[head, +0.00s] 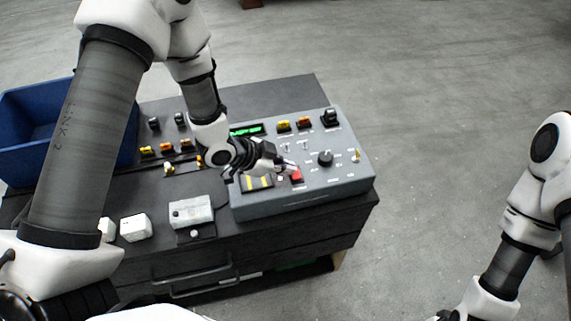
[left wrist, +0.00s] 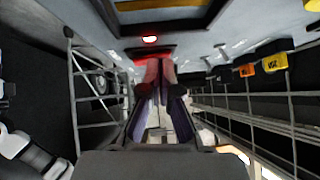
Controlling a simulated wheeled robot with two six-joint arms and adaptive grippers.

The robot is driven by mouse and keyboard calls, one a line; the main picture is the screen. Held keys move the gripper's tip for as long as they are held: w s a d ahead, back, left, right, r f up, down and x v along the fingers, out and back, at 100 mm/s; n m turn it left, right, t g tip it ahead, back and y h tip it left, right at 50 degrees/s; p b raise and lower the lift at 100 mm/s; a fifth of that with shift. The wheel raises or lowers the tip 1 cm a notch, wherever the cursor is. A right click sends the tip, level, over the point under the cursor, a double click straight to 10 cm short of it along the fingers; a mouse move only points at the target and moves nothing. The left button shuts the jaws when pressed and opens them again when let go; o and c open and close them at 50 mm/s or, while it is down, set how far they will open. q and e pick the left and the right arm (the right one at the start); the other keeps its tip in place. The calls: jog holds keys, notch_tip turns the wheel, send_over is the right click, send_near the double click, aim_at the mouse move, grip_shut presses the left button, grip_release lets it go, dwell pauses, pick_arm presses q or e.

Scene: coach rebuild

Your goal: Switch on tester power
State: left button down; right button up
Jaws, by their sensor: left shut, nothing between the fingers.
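The tester is a grey sloped console (head: 330,192) on the dark workbench in the head view.
A blue bin (head: 30,150) stands at the left of the bench. A grey box (head: 191,212) and white blocks (head: 134,228) lie along the front. Yellow and orange connectors (head: 283,125) stand at the console's back. The floor to the right is clear.

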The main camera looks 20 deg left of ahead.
pick_arm(q)
jog(key=shift+r, duration=0.15)
jog(key=r+p, duration=0.2)
jog(key=r, duration=0.1)
jog(key=r+p, duration=0.1)
jog(key=p, duration=0.1)
jog(key=shift+w+r, duration=0.2)
jog(key=shift+w, duration=0.1)
jog(key=shift+s+a+r+b, duration=0.1)
jog(key=shift+s+a+b, duration=0.05)
jog(key=shift+a+b, duration=0.5)
jog(key=w+b+v, duration=0.1)
jog(key=v, duration=0.7)
jog(key=shift+a+r, duration=0.25)
jog(key=shift+a, duration=0.3)
